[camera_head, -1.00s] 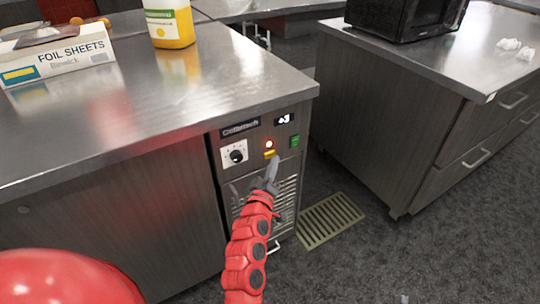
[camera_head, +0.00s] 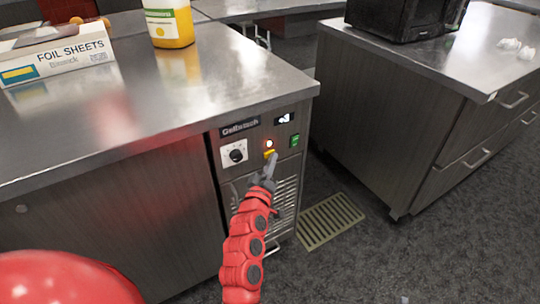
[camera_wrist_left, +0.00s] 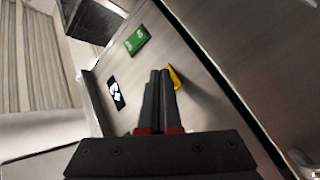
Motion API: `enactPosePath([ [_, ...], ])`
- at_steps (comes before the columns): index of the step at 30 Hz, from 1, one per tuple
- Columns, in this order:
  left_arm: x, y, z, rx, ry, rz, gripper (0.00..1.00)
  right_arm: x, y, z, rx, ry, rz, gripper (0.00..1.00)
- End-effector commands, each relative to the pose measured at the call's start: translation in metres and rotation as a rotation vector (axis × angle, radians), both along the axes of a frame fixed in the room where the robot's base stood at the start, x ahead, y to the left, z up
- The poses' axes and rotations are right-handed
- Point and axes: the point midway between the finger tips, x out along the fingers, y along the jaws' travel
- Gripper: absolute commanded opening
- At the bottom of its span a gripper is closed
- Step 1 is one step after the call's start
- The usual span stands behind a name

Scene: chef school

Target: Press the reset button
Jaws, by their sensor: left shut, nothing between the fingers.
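The control panel on the counter's front end carries a small yellow button (camera_head: 269,154) under a lit red lamp (camera_head: 269,144). No reset label can be read on it. My left gripper (camera_head: 270,160) is shut and empty, its tips at the lower edge of the yellow button. In the left wrist view the closed fingertips (camera_wrist_left: 160,73) point at the panel, and the yellow button (camera_wrist_left: 176,76) shows just right of them, partly hidden. I cannot tell whether they touch. My right gripper is not in view.
A dial (camera_head: 236,155), a green switch (camera_head: 294,140) and a small display (camera_head: 284,119) sit around the button. A vented grille lies below. A second counter (camera_head: 375,120) stands to the right, with a floor grate (camera_head: 330,220) in the gap.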

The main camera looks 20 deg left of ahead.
Motion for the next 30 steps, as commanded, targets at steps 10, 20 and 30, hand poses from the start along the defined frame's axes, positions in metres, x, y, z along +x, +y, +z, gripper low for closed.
enactPosePath([
  [10, 0.002, 0.004, 0.000, 0.000, -0.001, 0.001, 0.00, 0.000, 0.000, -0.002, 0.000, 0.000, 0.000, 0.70],
  [20, 0.002, 0.002, 0.001, 0.000, -0.001, 0.001, 0.00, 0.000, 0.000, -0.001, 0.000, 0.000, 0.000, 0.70],
  [30, -0.008, -0.009, 0.001, -0.001, -0.001, 0.001, 0.00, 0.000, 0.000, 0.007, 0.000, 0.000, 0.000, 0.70],
])
